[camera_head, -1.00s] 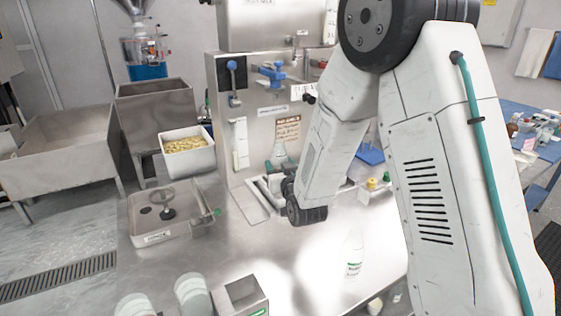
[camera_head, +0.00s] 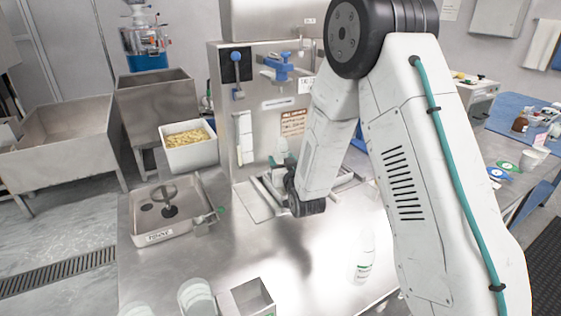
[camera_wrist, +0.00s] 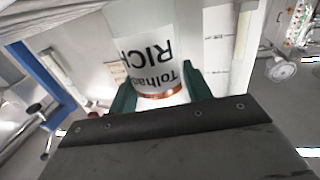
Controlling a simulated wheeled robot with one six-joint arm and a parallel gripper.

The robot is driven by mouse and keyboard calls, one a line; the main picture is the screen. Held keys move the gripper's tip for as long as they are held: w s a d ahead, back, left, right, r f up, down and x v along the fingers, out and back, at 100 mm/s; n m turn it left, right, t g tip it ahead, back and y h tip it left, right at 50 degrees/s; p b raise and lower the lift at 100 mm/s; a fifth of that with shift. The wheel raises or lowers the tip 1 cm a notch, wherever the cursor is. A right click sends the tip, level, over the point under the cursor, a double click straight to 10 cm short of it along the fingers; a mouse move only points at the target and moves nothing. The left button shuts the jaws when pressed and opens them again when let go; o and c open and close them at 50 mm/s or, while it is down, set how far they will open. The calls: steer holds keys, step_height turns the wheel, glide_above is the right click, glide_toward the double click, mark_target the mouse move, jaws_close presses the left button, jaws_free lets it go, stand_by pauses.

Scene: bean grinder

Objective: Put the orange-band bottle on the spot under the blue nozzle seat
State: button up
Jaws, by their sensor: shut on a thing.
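The orange-band bottle (camera_wrist: 155,55) is clear with dark lettering, and a copper-orange band circles it near my fingers. My gripper (camera_wrist: 158,92) has its green fingers shut on it, one on each side. In the head view the bottle (camera_head: 282,146) is small and partly hidden, in front of the steel machine's panel. The blue nozzle seat (camera_head: 278,66) is on that panel, above the bottle and my gripper (camera_head: 282,162). The spot below it is largely hidden by my gripper and arm.
A second bottle with a green band (camera_head: 362,258) stands on the steel counter (camera_head: 235,245). A sink basin (camera_head: 160,237) is at left, a white bin of beans (camera_head: 190,157) behind it. A small open steel box (camera_head: 248,297) and pale cups (camera_head: 195,293) are at the front.

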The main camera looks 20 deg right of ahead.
steer(key=o, duration=0.9)
steer(key=shift+a+f, duration=0.1)
steer(key=shift+f, duration=0.05)
steer(key=shift+o, duration=0.2)
steer(key=shift+r, duration=0.25)
steer(key=s+d+r+g, duration=0.1)
steer(key=s+r+g, duration=0.4)
steer(key=s, duration=1)
steer(key=s+d+r+g, duration=0.1)
steer(key=s+r+g, duration=0.4)
steer(key=s, duration=1)
steer(key=s+r+g, duration=0.5)
steer(key=s+g, duration=0.1)
steer(key=s, duration=1)
steer(key=shift+d+g, duration=0.4)
